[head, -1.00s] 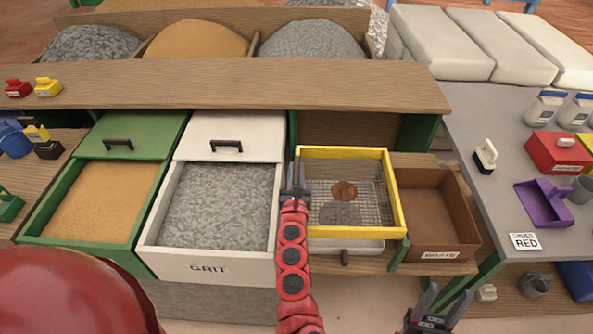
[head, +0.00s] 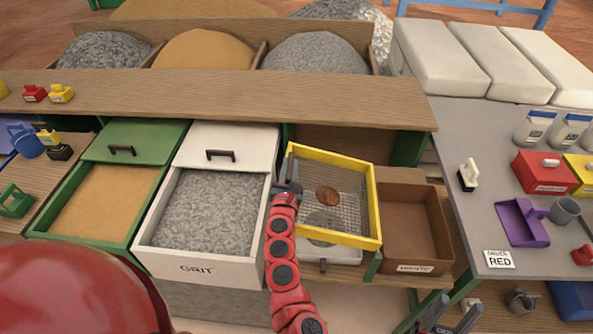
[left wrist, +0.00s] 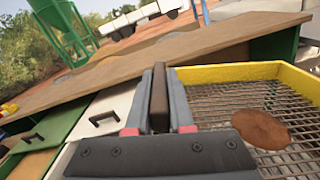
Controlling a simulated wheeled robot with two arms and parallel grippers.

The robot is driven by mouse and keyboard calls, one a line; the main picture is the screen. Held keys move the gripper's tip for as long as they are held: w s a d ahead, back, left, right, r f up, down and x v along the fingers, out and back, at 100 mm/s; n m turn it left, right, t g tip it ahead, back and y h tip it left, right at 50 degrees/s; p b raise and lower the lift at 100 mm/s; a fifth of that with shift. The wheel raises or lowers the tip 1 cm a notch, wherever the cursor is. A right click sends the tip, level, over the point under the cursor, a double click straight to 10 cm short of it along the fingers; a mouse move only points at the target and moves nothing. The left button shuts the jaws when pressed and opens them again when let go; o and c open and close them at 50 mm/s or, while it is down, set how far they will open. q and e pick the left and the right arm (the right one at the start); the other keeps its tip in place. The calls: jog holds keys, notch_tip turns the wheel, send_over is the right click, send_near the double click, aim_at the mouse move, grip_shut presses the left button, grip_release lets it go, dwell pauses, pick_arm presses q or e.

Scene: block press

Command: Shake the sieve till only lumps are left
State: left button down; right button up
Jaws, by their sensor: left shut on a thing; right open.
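The yellow-framed sieve (head: 371,205) has a wire mesh floor with one brown lump (head: 328,195) on it. The lump also shows on the mesh in the left wrist view (left wrist: 260,130). My left gripper (head: 288,188) is shut on the sieve's dark handle (left wrist: 159,98) at its left side and holds the sieve tilted over a pale tray (head: 330,254). Grey material shows below the mesh, near the lump. My right gripper (head: 453,315) is open and empty at the bottom edge of the head view, low and right of the sieve.
A brown waste box (head: 412,225) stands right of the sieve. Left are the grit drawer (head: 197,268) and a green drawer of sand (head: 62,215). A wooden shelf (head: 210,98) runs behind. The grey table (head: 450,135) at right holds a purple scoop (head: 522,222) and an order card (head: 499,260).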

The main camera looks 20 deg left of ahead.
pick_arm(q)
jog(key=shift+w+d+r+m+p, duration=0.1)
jog(key=shift+d+r+m+p, duration=0.2)
jog(key=shift+r, duration=0.3)
jog(key=shift+w+d+r+m+p, duration=0.1)
jog(key=shift+d+r+m, duration=0.1)
jog(key=shift+d+r, duration=0.3)
jog(key=shift+a, duration=0.1)
jog(key=c, duration=0.8)
grip_release()
